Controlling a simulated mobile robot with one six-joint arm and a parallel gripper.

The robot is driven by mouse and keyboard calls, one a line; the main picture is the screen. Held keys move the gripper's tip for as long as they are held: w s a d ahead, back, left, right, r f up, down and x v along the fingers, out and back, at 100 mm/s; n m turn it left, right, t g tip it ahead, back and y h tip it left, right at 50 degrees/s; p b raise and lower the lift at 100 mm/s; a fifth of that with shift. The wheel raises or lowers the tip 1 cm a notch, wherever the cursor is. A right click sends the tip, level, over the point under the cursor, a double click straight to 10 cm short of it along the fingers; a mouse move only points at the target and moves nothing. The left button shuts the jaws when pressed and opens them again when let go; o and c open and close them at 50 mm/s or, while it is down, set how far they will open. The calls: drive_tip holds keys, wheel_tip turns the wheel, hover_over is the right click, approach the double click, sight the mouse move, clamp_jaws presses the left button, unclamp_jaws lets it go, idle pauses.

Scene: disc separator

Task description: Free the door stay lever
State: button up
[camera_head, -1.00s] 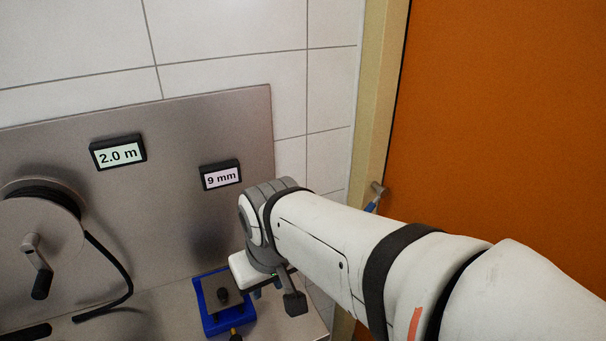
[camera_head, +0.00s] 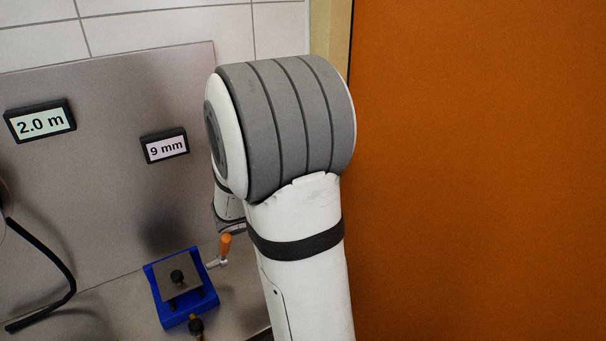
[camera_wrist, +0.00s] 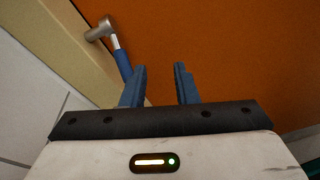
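The door stay lever (camera_wrist: 122,60) shows in the wrist view at the upper left. It has a blue grip on a short pale rod, and the rod joins a grey metal pivot (camera_wrist: 100,29) by the cream door frame. My gripper (camera_wrist: 160,78) is open, with two blue fingers apart and nothing between them. The lever's blue grip appears just beyond and beside the left finger; I cannot tell whether they touch. The orange door (camera_wrist: 230,50) fills the background. In the head view, my arm hides the lever and my gripper.
In the head view, a blue device (camera_head: 168,311) with a grey plate and an orange-handled crank (camera_head: 226,244) stands on the metal bench at the lower left. Displays reading 2.0 m (camera_head: 40,122) and 9 mm (camera_head: 165,147) are on the panel behind. The orange door (camera_head: 480,170) fills the right side.

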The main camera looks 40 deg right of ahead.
drive_tip(key=w+d+n+t, duration=0.1)
drive_tip(key=d, duration=0.2)
drive_tip(key=w+d+f+n+h, duration=0.1)
drive_tip(key=w+d, duration=0.1)
drive_tip(key=d, duration=0.1)
drive_tip(key=w+d+n+t+h, duration=0.1)
drive_tip(key=w+d+n, duration=0.1)
drive_tip(key=d, duration=0.2)
drive_tip(key=shift+d+f+t+b, duration=0.1)
drive_tip(key=shift+f+t+b, duration=0.1)
drive_tip(key=shift+t+b, duration=0.15)
clamp_jaws()
